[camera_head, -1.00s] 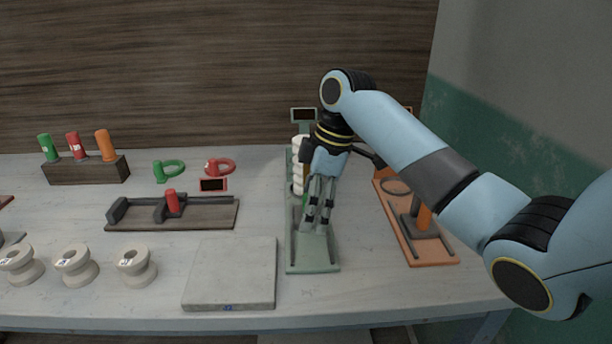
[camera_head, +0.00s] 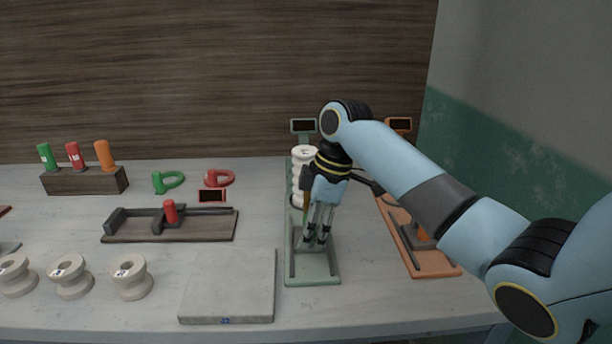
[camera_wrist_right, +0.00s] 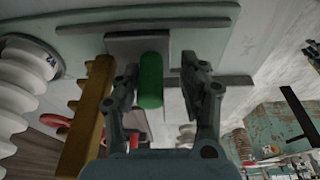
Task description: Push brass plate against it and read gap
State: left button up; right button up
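My right gripper (camera_head: 318,238) reaches down over the green fixture (camera_head: 313,279), which has a dark display (camera_head: 303,127) at its far end. In the right wrist view its two fingers (camera_wrist_right: 162,75) stand on both sides of a green handle (camera_wrist_right: 150,80) on a grey block (camera_wrist_right: 122,46). A gap shows between the handle and the right-hand finger. A brass-coloured toothed piece (camera_wrist_right: 88,120) lies left of the fingers; its end at the fixture is partly hidden. A white ribbed part (camera_wrist_right: 20,88) stands beside it. No reading is legible on the display. My left gripper is out of view.
An orange fixture (camera_head: 441,268) with a display (camera_head: 400,124) stands right, partly behind my arm. Left are a wooden fixture with a red handle (camera_head: 170,211), a grey slab (camera_head: 228,302), white spools (camera_head: 131,279), and a rack (camera_head: 84,181) of coloured handles.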

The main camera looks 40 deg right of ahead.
grip_shut()
jog(key=shift+w+d, duration=0.3)
jog(key=shift+w, duration=0.2)
jog(key=shift+w+d, duration=0.25)
jog(key=shift+w, duration=0.25)
jog(key=shift+w+d+b, duration=0.5)
jog(key=shift+w+d, duration=0.05)
jog(key=shift+w, duration=0.35)
jog(key=shift+w+d+b, duration=0.45)
jog(key=shift+w+d, duration=0.1)
jog(key=shift+w, duration=0.3)
jog(key=shift+w+d, duration=0.2)
jog(key=shift+w, duration=0.2)
dwell(1.2)
